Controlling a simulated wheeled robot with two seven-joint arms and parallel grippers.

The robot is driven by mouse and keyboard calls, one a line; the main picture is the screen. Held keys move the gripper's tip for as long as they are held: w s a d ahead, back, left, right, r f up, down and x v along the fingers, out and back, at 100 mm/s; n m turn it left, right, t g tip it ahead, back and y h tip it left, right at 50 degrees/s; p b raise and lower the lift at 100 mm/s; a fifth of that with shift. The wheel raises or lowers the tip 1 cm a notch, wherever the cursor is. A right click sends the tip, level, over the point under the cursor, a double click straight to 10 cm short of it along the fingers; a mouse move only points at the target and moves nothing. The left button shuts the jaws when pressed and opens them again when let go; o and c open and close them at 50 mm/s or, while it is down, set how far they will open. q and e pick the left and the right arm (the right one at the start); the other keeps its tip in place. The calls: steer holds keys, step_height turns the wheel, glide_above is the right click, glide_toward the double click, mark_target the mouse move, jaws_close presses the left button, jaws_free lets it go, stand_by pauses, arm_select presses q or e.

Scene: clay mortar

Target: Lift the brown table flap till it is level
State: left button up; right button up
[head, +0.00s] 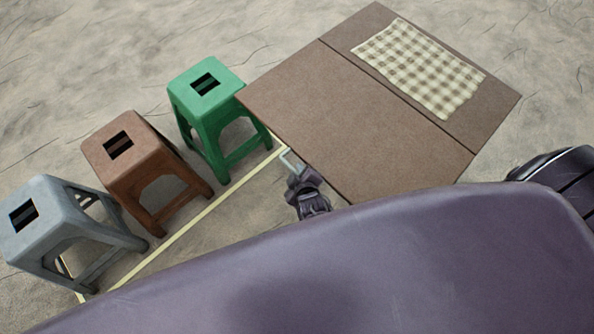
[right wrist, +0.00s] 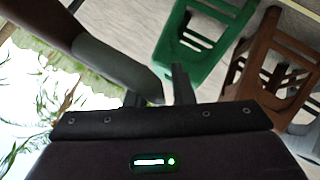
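The brown table (head: 345,110) stands at the upper middle in the head view. A seam crosses its top; the part on the near side of it looks about in line with the far part. Which part is the flap is unclear. My right gripper (head: 291,160) is beside the near left edge, and I cannot tell whether it touches. In the right wrist view its fingers (right wrist: 157,92) stand apart. A brown and grey bar-like thing (right wrist: 105,62) reaches in front of the left finger; I cannot tell what it is. My left gripper is not in view.
A checked cloth (head: 420,65) lies on the far part of the table. Green (head: 208,95), brown (head: 130,150) and grey (head: 45,215) stools stand in a row to the left. A pale strip (head: 200,217) runs along the floor beside them. Open floor lies beyond.

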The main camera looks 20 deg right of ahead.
steer(key=d+v, duration=0.1)
steer(key=v, duration=0.6)
steer(key=shift+a, duration=0.5)
